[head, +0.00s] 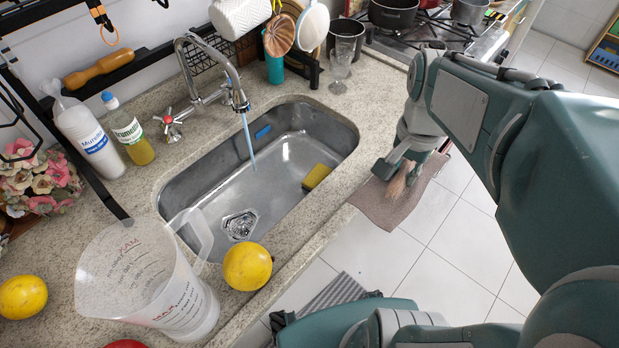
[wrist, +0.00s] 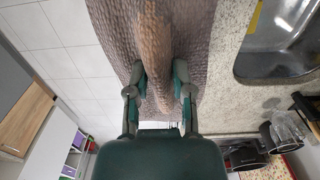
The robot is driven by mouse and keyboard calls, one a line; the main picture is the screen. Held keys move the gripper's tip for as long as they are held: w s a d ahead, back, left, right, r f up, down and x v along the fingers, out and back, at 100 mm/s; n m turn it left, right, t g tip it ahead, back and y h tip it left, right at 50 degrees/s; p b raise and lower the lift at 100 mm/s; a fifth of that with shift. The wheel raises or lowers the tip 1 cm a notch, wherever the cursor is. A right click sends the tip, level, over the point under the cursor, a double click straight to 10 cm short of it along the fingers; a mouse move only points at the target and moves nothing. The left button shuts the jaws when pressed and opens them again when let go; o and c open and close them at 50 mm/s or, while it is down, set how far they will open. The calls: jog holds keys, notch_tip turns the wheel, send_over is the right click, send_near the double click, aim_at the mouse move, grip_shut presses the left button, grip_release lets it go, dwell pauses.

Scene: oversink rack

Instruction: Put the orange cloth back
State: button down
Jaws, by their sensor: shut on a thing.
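The cloth (head: 388,206) looks brownish-pink rather than clear orange. It hangs spread out at the right of the sink, by the front edge of the counter. My gripper (head: 398,172) points down at it and is shut on a raised fold. In the wrist view the gripper (wrist: 160,78) has one finger on each side of that lighter, tan fold, and the rest of the cloth (wrist: 112,30) spreads out beyond. I cannot tell how much of the cloth touches the counter.
The steel sink (head: 185,185) holds a yellow sponge (head: 316,177); the faucet (head: 186,62) stands behind it. A clear jug (head: 140,275) and a yellow fruit (head: 247,266) stand at front left. A glass (head: 340,72) and stove pots (head: 393,12) are behind the cloth.

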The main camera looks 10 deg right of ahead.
jog(key=shift+s+a, duration=0.2)
jog(key=shift+s, duration=0.15)
jog(key=shift+w+a+f, duration=0.15)
jog(key=shift+a, duration=0.05)
jog(key=w+a+f, duration=0.4)
jog(key=w+a, duration=0.1)
jog(key=w, duration=0.2)
send_over(332, 189)
jog(key=f, duration=0.2)
jog(key=s+f, duration=0.1)
jog(key=f, duration=0.1)
jog(key=shift+d+f, duration=0.1)
jog(key=shift+d, duration=0.1)
jog(key=shift+w+f, duration=0.45)
jog(key=shift+f, duration=0.1)
notch_tip(332, 189, down, 3)
jog(key=shift+w+f, duration=0.1)
jog(key=shift+w, duration=0.05)
jog(key=shift+a+f, duration=0.1)
jog(key=shift+a, duration=0.05)
jog(key=shift+f, duration=0.2)
